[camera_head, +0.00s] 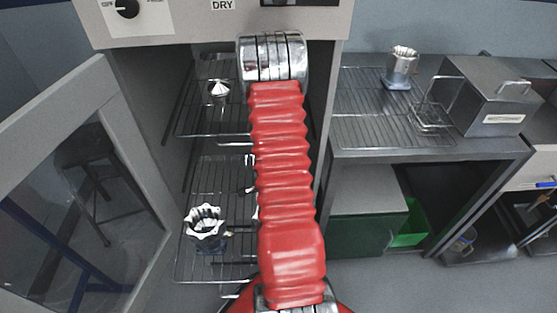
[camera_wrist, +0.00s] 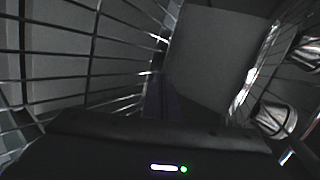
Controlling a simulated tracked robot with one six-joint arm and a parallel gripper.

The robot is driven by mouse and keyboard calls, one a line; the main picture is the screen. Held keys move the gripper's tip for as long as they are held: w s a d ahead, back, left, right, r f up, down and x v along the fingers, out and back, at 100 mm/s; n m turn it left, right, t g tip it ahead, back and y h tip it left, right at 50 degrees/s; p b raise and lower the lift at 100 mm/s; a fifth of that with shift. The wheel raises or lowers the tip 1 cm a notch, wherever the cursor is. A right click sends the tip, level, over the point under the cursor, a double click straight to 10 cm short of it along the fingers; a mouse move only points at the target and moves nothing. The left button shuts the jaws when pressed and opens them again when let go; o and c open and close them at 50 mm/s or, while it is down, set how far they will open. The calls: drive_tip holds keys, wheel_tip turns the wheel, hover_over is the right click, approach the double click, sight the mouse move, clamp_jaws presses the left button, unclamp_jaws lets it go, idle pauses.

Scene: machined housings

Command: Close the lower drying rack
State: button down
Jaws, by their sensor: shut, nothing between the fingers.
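The lower drying rack (camera_head: 200,282) is a wire shelf inside the open drying cabinet, at the lower left of the head view. It sticks out toward me from the cabinet. A shiny fluted housing (camera_head: 206,222) sits on it. My red arm covers the rack's right side and hides my gripper in the head view. In the wrist view my gripper (camera_wrist: 160,105) shows as a dark shape at the bottom and centre, shut and empty. Wire bars (camera_wrist: 90,50) cross the left of that view; I cannot tell which rack they belong to or whether the gripper touches them.
The upper rack (camera_head: 215,135) holds a small metal part (camera_head: 218,91). The cabinet door (camera_head: 55,125) stands open at left. On the right, a bench (camera_head: 440,143) bears a wire grid, a metal housing (camera_head: 402,66) and a steel box (camera_head: 488,95). Shiny parts (camera_wrist: 275,115) show in the wrist view.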

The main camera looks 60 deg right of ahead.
drive_tip(key=s+d+m, duration=0.1)
drive_tip(key=s+d+m+h, duration=0.1)
drive_tip(key=s, duration=0.1)
drive_tip(key=s+d+g, duration=0.1)
drive_tip(key=s+d, duration=0.1)
drive_tip(key=shift+s+f+m+h, duration=0.25)
drive_tip(key=shift+f+m+h, duration=0.05)
drive_tip(key=shift+f+m, duration=0.1)
drive_tip(key=shift+w, duration=0.15)
drive_tip(key=shift+w+d+f, duration=0.1)
drive_tip(key=x, duration=0.9)
drive_tip(key=shift+w+d+f, duration=0.15)
drive_tip(key=shift+f, duration=0.05)
drive_tip(key=shift+w, duration=0.1)
